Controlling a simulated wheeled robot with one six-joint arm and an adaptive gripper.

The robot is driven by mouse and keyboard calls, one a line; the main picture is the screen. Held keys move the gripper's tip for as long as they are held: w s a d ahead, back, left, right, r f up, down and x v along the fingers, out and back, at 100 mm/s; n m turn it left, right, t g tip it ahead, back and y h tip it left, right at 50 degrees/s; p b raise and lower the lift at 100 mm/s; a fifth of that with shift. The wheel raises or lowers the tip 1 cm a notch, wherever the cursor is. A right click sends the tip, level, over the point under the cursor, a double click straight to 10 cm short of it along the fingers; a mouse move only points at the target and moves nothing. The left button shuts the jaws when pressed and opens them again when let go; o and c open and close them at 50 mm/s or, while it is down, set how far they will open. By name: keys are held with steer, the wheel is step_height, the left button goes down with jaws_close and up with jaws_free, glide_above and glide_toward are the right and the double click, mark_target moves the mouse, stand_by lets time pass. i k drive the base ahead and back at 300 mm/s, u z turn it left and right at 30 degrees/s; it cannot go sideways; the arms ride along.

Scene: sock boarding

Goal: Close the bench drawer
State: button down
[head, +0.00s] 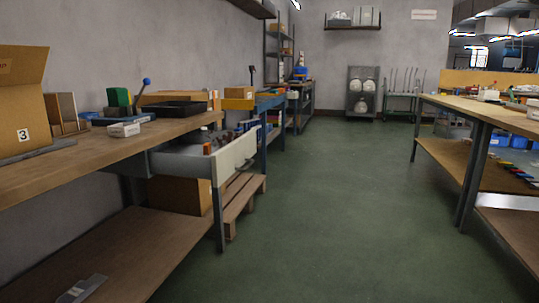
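The bench drawer (232,158) hangs under the wooden workbench (95,153) on the left. It is pulled out toward the aisle, with its pale front panel clear of the bench edge. Its grey side wall (180,164) shows. Several small items, some reddish-brown and some dark, stand inside it near the front. My gripper is not in view.
A green floor aisle (325,210) runs clear between the left bench and a long wooden table (490,112) on the right. A cardboard box (180,195) and a wooden pallet (238,198) sit low by the drawer. A grey bench leg (218,215) stands below it.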

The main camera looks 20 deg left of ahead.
mark_target(181, 156)
steer(key=u, duration=0.3)
steer(key=i, duration=0.85)
steer(key=u, duration=0.6)
